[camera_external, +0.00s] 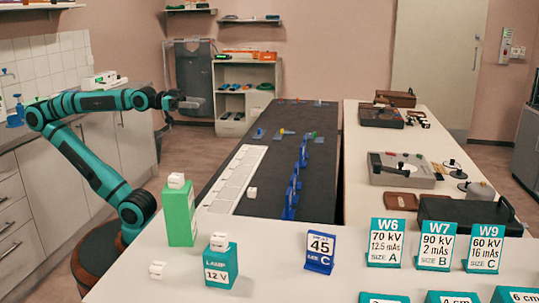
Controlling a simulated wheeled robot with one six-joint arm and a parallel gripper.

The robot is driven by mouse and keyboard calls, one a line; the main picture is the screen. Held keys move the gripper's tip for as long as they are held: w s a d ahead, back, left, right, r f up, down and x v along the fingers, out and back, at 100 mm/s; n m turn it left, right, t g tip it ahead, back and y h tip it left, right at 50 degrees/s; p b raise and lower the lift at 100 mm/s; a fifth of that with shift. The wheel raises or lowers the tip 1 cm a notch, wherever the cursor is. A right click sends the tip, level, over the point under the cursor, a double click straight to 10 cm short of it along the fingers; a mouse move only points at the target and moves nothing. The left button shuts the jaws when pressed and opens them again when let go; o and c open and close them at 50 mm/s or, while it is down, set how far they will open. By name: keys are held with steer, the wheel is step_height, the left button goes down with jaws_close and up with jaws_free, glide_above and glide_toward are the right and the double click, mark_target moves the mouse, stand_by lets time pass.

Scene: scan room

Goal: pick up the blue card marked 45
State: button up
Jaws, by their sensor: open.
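The blue card marked 45 (320,250) stands upright on the near white table, with a white face and a blue base reading "SIZE C". My gripper (190,103) is at the end of my teal and black arm at the upper left. It is open, appears empty, and is raised well away from the card, to its left and farther back. The fingertips are small in this view.
Teal cards W6 (386,243), W7 (436,247) and W9 (485,248) stand right of the blue card. A green box (179,215) and a teal 12 V lamp box (220,262) stand to its left. Behind lies a dark table (260,208) with small blue pieces.

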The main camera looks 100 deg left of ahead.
steer(key=shift+c, duration=1.3)
